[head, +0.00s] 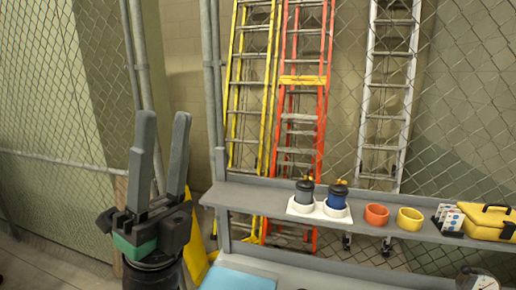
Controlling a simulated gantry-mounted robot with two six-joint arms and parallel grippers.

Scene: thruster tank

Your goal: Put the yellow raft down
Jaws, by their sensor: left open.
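My left gripper (164,118) stands at the left with its two grey fingers pointing up and apart. It is open, with nothing between the fingers. I cannot make out a yellow raft for certain. A yellow ring-shaped cup (410,219) sits on the grey shelf (260,195), well to the right of my left gripper and apart from it. A yellow piece (195,240) shows partly behind my left gripper, and I cannot tell what it is. My right gripper is not in view.
On the shelf stand two dark canisters (305,191) (337,194) in a white holder, an orange cup (377,214), small boxes (449,217) and a yellow case (487,221). A blue mat (237,279) lies lower. Ladders (302,80) stand behind the chain-link fence (455,110).

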